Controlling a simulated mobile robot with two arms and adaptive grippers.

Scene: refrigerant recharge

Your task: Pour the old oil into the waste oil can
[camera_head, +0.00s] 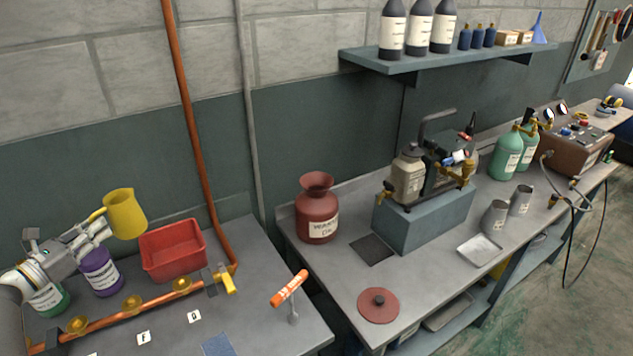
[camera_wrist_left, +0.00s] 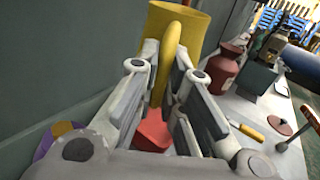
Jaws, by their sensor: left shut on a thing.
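My left gripper (camera_head: 92,232) is shut on the handle of a yellow jug (camera_head: 127,212) and holds it up in the air, slightly tilted, above the back left of the near bench. The jug also shows at the top of the left wrist view (camera_wrist_left: 184,28), with its handle between the fingers (camera_wrist_left: 160,88). Its contents are hidden. The dark red waste oil can (camera_head: 317,217), with a flared open mouth, stands upright on the other bench to the right, well apart from the jug. It also shows in the left wrist view (camera_wrist_left: 224,68). My right gripper is not in view.
A red bin (camera_head: 173,250), a purple container (camera_head: 100,273) and a green-labelled container (camera_head: 50,300) stand below the gripper. A copper pipe (camera_head: 190,120) rises behind the bin. A grey machine base (camera_head: 425,218) and a round red lid (camera_head: 378,305) are near the can.

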